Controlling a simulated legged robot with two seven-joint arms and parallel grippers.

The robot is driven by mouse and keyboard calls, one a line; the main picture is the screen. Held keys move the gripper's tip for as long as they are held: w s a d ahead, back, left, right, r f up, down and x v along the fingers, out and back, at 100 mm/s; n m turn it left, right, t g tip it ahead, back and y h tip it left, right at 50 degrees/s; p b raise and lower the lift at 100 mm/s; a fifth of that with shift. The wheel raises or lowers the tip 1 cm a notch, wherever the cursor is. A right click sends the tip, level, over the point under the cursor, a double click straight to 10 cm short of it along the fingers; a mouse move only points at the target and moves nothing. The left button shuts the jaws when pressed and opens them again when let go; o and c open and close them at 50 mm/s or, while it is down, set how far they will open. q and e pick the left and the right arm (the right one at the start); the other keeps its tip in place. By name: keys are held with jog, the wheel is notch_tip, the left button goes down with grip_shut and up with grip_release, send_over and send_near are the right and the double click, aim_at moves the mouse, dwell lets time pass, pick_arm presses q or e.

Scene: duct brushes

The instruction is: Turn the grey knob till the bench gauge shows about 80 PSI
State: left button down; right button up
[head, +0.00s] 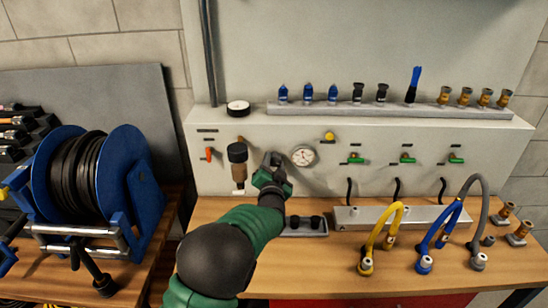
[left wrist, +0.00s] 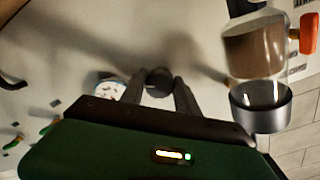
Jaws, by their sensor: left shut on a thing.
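My left gripper (head: 273,168) reaches up to the pale panel, just left of the round white bench gauge (head: 303,155). In the left wrist view its two fingers (left wrist: 159,85) are shut on a dark grey round knob (left wrist: 158,78), one finger on each side. In the head view the gripper hides the knob. The gauge has a dark rim and a needle, but its reading is too small to tell. In the left wrist view the gauge (left wrist: 108,90) shows only in part, behind the gripper. My right gripper is in neither view.
A filter bowl (head: 238,153) and an orange lever (head: 209,153) are close left of the gripper. A yellow button (head: 329,136) and several green valves (head: 356,159) are to the right. A small tray (head: 303,231) and coloured hoses (head: 385,235) stand on the bench below.

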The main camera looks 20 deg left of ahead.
pick_arm(q)
jog(key=shift+d+m+p, duration=0.1)
jog(key=shift+m+p, duration=0.7)
jog(key=shift+m, duration=0.5)
jog(key=shift+f, duration=0.1)
jog(key=c, duration=0.9)
grip_release()
jog(key=v, duration=1.6)
jog(key=shift+s+d, duration=0.15)
jog(key=shift+s, duration=0.25)
